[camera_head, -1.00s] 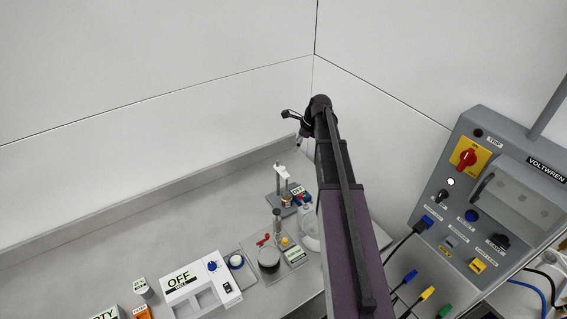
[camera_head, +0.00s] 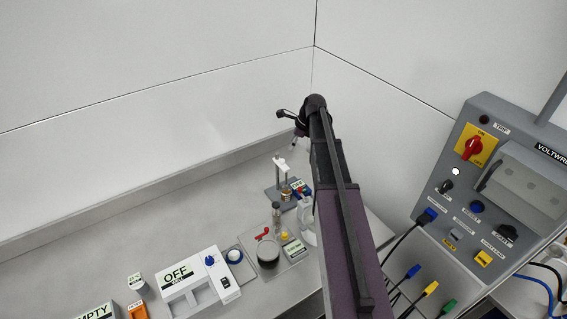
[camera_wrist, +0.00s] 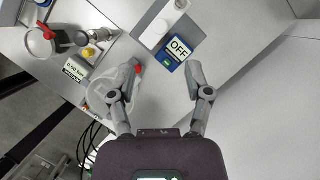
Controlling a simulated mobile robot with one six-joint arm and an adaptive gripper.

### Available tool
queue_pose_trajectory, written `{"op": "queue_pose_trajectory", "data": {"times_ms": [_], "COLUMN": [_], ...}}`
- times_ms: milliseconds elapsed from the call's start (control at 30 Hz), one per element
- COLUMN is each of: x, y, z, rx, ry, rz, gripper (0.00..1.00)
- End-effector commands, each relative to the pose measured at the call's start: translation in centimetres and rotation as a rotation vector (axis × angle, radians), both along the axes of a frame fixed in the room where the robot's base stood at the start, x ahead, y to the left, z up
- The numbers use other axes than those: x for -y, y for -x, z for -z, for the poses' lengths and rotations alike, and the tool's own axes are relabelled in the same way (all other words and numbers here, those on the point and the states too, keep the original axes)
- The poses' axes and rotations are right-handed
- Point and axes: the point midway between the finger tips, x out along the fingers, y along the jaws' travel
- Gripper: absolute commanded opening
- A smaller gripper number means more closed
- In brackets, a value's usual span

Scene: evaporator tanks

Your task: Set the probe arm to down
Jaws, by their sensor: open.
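A small stand with a white upright and a white head (camera_head: 281,165) stands on the bench near the back corner; it looks like the probe stand, and whether its arm is up or down is too small to tell. In the head view my gripper (camera_head: 297,132) hangs above and beyond the stand, partly hidden by my arm.
A clear glass vessel (camera_wrist: 110,88) is close to the left finger in the wrist view. A pot with a red handle (camera_wrist: 42,43) stands farther left. A white unit marked OFF (camera_head: 190,280) and the Voltwren panel (camera_head: 500,190) flank my arm. The back-left bench is clear.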

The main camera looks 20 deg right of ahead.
Motion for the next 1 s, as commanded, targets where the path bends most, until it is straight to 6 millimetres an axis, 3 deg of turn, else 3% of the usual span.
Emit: {"op": "queue_pose_trajectory", "data": {"times_ms": [1000], "x": [-2.5], "y": [-1.8], "z": [8.0], "rx": [0.0], "ry": [0.0], "rz": [0.001], "gripper": [0.65]}}
